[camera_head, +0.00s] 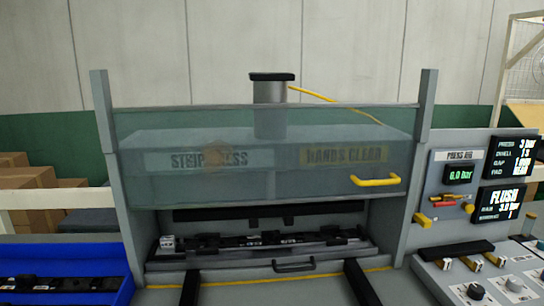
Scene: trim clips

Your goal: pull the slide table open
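The slide table (215,267) lies low inside the press frame, under the clear guard. A dark fixture strip (262,240) with several small blocks and pale labels lies along it. A dark bar handle (294,267) is on its front edge, right of the middle. The table appears to sit back within the press opening. My gripper is not in view, and nothing shows touching the handle.
The transparent guard (255,187) with a yellow handle (376,181) covers the upper opening. Two dark bars (190,287) run forward below the table. A blue tray (66,299) stands at left, and a control panel (500,278) at right.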

